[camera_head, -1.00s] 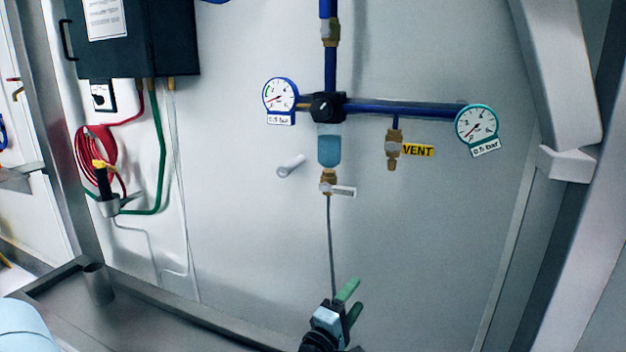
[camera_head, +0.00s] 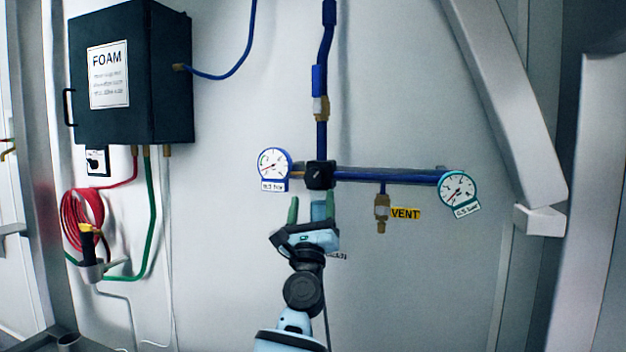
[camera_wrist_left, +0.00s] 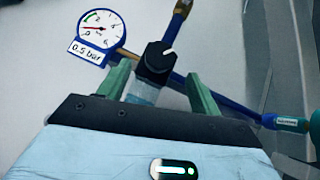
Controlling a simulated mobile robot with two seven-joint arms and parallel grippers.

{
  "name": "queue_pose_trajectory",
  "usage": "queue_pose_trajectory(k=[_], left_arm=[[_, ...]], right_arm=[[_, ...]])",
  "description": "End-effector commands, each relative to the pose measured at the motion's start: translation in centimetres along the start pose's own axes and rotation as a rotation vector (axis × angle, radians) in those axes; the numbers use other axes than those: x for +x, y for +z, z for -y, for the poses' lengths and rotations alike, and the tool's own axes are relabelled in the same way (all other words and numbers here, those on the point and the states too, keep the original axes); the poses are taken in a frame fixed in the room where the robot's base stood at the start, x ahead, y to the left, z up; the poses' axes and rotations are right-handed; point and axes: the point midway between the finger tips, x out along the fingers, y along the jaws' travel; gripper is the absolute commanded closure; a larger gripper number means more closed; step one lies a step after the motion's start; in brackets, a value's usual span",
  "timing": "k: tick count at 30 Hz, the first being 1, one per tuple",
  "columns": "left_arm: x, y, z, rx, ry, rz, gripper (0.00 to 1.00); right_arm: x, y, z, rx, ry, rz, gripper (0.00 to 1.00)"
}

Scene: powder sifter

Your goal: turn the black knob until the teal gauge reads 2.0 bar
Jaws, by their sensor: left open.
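The black knob (camera_head: 320,174) with a white pointer mark sits on the blue pipe at the wall; it also shows in the left wrist view (camera_wrist_left: 156,62). The teal gauge (camera_head: 458,188) is at the right end of the pipe, its needle pointing down-left; its label appears to read 0.5 bar. My left gripper (camera_head: 312,208) is open, its green fingers pointing up just below the knob. In the left wrist view, the fingers (camera_wrist_left: 158,88) stand either side of the clear bowl under the knob, with the knob beyond the tips. My right gripper is not in view.
A blue gauge (camera_head: 273,164) labelled 0.5 bar sits left of the knob. A brass VENT valve (camera_head: 382,206) hangs from the pipe. A dark FOAM box (camera_head: 130,75) and a red hose coil (camera_head: 82,222) are at left. A slanted beam (camera_head: 500,100) stands at right.

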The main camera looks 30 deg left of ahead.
Motion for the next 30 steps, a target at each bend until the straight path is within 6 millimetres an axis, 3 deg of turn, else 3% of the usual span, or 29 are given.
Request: queue_pose_trajectory(k=[15, 29, 30], left_arm=[[6.6, 0.2, 0.1, 0.004, -0.002, 0.003, 0.36], [7.4, 0.1, 0.0, 0.004, -0.001, 0.001, 0.36], [7.4, 0.1, 0.0, 0.004, -0.001, 0.001, 0.41]], right_arm=[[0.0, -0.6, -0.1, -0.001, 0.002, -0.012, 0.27], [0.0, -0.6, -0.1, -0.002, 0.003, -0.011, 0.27], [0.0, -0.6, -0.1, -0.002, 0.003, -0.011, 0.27]])
